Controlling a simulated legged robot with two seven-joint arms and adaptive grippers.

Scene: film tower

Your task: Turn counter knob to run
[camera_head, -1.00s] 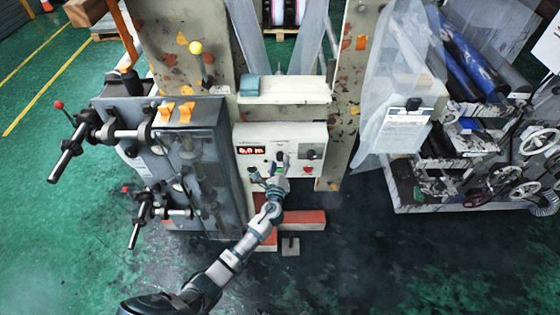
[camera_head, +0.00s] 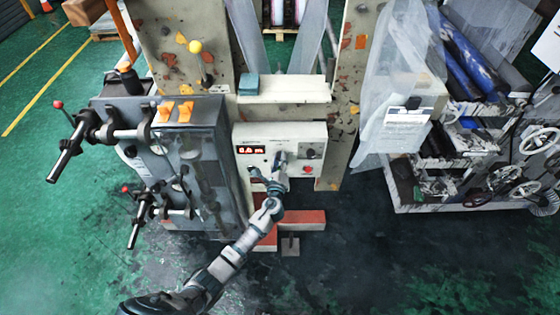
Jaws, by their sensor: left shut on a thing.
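The counter panel (camera_head: 311,133) is a cream box on the front of the machine, with a red lit display (camera_head: 251,150) at its upper left. My left gripper (camera_head: 279,160) is at the middle of the panel, shut at the spot where the counter knob would be. The gripper covers the knob, so its pointer setting cannot be seen. A dark switch (camera_head: 312,153) and a red button (camera_head: 308,169) show on the panel's right side. My right gripper is not in view.
A grey cabinet (camera_head: 215,135) with black handled shafts stands close on the left. Clear plastic film (camera_head: 385,110) hangs at the right, beside a rack (camera_head: 470,150) with rolls and handwheels. Red beams (camera_head: 303,217) lie on the floor below the panel.

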